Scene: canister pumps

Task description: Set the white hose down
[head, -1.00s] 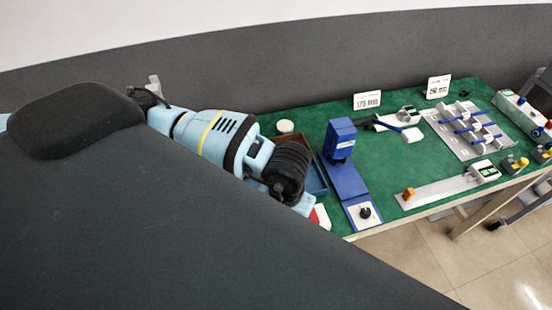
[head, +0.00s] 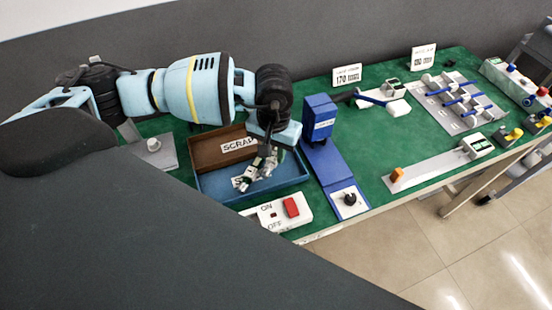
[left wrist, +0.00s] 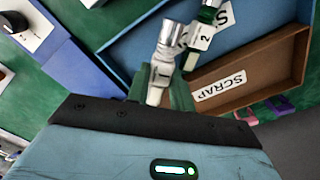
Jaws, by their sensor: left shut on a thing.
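My left gripper (head: 268,150) hangs over the blue tray (head: 215,190) in the head view. In the left wrist view its green fingers (left wrist: 160,92) are shut on a short white hose (left wrist: 154,97) with a silver end fitting (left wrist: 172,40) and a tag marked 1. The hose's lower part is hidden between the fingers. A second piece with a green band and a tag marked 2 (left wrist: 201,38) is close beside it, over or in the blue tray; I cannot tell whether they touch. My right gripper is in neither view.
A brown tray labelled SCRAP (head: 208,158) adjoins the blue tray. A white switch box with a red button (head: 291,207) stands in front, and a blue press-like stand (head: 320,120) to the right. Further right are a long grey fixture (head: 440,170) and a rack (head: 460,108).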

